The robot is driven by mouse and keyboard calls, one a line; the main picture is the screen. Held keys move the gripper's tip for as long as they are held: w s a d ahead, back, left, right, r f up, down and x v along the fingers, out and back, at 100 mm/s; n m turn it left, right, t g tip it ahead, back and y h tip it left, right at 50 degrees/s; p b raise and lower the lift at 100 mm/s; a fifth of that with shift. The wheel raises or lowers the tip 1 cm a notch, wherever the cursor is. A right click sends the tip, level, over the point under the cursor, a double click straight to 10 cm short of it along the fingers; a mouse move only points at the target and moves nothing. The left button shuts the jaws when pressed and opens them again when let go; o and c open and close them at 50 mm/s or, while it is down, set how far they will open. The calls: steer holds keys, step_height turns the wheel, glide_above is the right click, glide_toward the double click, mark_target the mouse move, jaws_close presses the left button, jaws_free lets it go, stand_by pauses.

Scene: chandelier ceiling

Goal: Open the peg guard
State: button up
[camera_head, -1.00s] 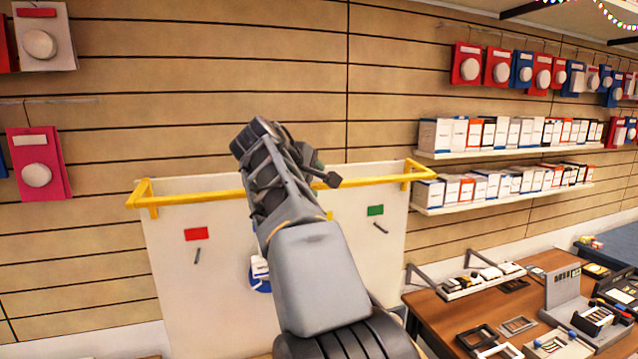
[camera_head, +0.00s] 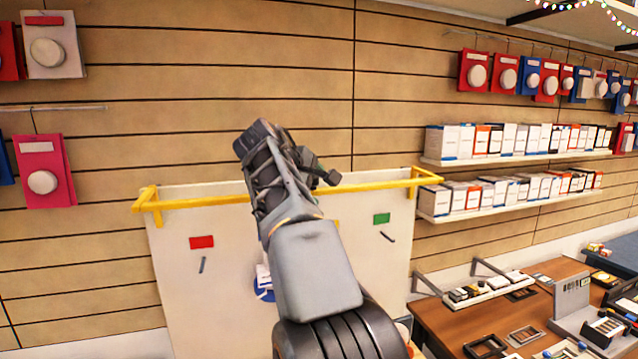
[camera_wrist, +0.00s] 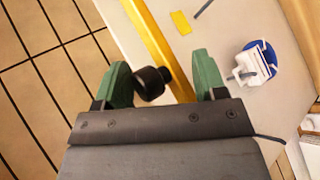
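The peg guard is a yellow bar (camera_head: 370,183) across the top front of a white panel (camera_head: 345,240), with a bend back at each end. My arm crosses in front of its middle. My gripper (camera_wrist: 160,62) is open in the wrist view, its two green fingers apart. The yellow bar (camera_wrist: 155,42) runs diagonally past and beyond them. A dark knob (camera_wrist: 152,82) shows between the fingers; I cannot tell whether it is part of my gripper. In the head view the fingers are hard to make out.
The panel carries a red label (camera_head: 202,242), a green label (camera_head: 382,218) and small grey pegs. A blue disc with a white packet (camera_wrist: 256,62) hangs below the bar. A brown table (camera_head: 435,318) with goods stands at the right, under stocked shelves (camera_head: 510,198).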

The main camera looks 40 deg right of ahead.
steer(key=shift+w+f, duration=0.3)
steer(key=shift+w, duration=0.1)
steer(key=shift+s+r, duration=0.15)
steer(key=shift+s, duration=0.05)
steer(key=shift+r, duration=0.1)
steer(key=shift+s+a+r, duration=0.1)
steer(key=shift+r, duration=0.15)
steer(key=v, duration=1.3)
steer(key=shift+a, duration=0.2)
steer(key=shift+f, duration=0.15)
steer(key=shift+f, duration=0.1)
